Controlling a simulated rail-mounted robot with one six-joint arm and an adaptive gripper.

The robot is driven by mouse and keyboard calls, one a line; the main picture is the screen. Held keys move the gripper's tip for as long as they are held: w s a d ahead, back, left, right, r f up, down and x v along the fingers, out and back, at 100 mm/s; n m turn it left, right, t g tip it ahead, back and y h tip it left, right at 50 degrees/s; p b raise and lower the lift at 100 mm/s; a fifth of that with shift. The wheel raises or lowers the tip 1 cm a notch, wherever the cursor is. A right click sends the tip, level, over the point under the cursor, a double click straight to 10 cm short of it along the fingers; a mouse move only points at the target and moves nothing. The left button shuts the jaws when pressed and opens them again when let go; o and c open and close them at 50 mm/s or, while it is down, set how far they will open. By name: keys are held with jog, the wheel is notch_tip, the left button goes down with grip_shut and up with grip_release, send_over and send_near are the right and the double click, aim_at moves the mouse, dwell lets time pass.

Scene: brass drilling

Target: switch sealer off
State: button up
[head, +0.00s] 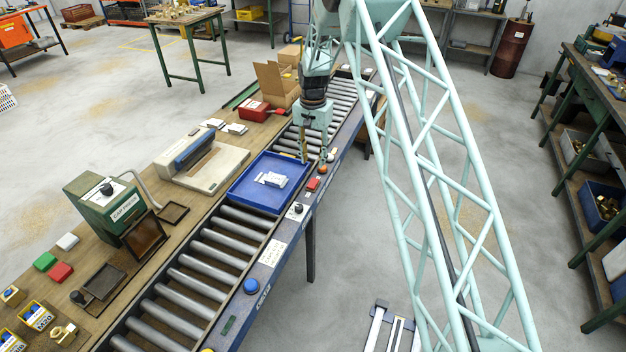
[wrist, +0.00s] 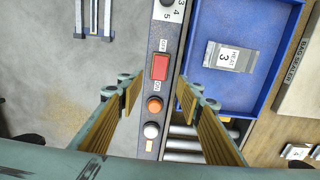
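The bag sealer (head: 203,163), a beige unit with a blue bar, stands on the wooden bench left of the roller conveyor; its edge with lettering shows at the right of the wrist view (wrist: 303,75). A red rocker switch (wrist: 160,67) with small labels at its ends sits on the conveyor's side rail; it also shows in the head view (head: 313,184). An orange button (wrist: 154,105) and a white button (wrist: 151,130) are beside it. My gripper (wrist: 157,93) is open and empty above the rail, its fingers on either side of it (head: 314,160).
A blue tray (head: 239,197) on the rollers holds a pale packet marked "HEAT 3" (wrist: 231,57). A black dial (head: 297,208) sits farther along the rail. A cardboard box (head: 275,85) and a red box (head: 252,110) stand on the bench. The floor right of the rail is mostly clear.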

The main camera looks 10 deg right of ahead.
aim_at(313, 183)
jog(key=shift+f, duration=5.45)
jog(key=c, duration=0.8)
jog(key=shift+c, duration=0.2)
jog(key=shift+s+a+f+t+h+b, duration=0.15)
jog(key=shift+t+h+b, duration=0.55)
jog(key=shift+b, duration=1.6)
jog(key=o, duration=0.8)
jog(key=shift+o, duration=0.2)
jog(key=shift+r+y+p, duration=0.25)
jog(key=shift+y+p, duration=0.05)
jog(key=shift+p, duration=1.3)
